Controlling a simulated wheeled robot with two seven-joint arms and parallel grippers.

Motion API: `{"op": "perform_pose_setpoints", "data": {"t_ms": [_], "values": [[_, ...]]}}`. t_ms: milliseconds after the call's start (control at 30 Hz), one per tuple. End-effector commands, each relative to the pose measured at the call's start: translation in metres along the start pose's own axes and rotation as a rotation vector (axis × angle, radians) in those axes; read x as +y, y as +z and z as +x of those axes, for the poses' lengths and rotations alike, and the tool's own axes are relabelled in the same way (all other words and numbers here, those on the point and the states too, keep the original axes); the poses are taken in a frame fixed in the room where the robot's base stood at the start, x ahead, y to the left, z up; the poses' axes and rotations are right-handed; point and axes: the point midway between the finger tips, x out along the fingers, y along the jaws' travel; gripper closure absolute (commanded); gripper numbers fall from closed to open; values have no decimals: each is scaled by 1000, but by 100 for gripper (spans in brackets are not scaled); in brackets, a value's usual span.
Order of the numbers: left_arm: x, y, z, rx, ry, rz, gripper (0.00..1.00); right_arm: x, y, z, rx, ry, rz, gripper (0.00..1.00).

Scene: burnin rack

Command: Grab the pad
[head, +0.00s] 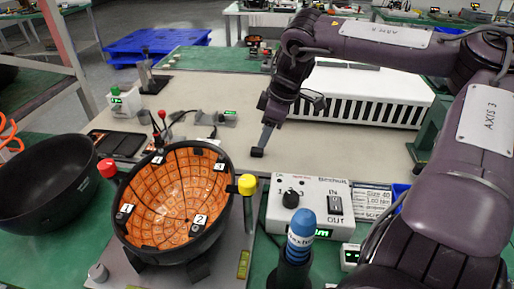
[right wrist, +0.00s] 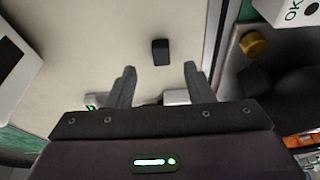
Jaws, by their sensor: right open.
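The pad looks to be a small black block (head: 257,153) lying on the beige bench top, right of the orange-lined bowl. In the right wrist view the black block (right wrist: 160,52) lies just beyond the fingertips, in line with the gap between them. My right gripper (head: 267,136) reaches down over the bench beside the block; it is open and empty. Its two grey fingers (right wrist: 159,72) stand apart in the right wrist view. Whether the fingertips touch the block cannot be told. My left gripper is not in view.
A black bowl with orange tiles (head: 180,190) stands front left, with a yellow knob (head: 247,184) on its right side. A white switch box (head: 318,206) and a blue-capped tool (head: 301,235) stand in front. A white slotted unit (head: 365,95) is behind.

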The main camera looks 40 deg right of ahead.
Motion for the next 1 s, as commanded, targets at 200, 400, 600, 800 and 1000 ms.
{"op": "perform_pose_setpoints", "data": {"t_ms": [200,400,600,800,1000], "values": [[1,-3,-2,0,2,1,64,-3,-2,30,-5,-3,1,53],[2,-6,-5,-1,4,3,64,-3,-3,51,-3,-1,1,53],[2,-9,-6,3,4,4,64,-3,-4,53,0,0,1,53],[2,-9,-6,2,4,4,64,-3,-4,53,0,0,1,70],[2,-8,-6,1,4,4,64,-3,-4,53,0,0,1,96]]}}
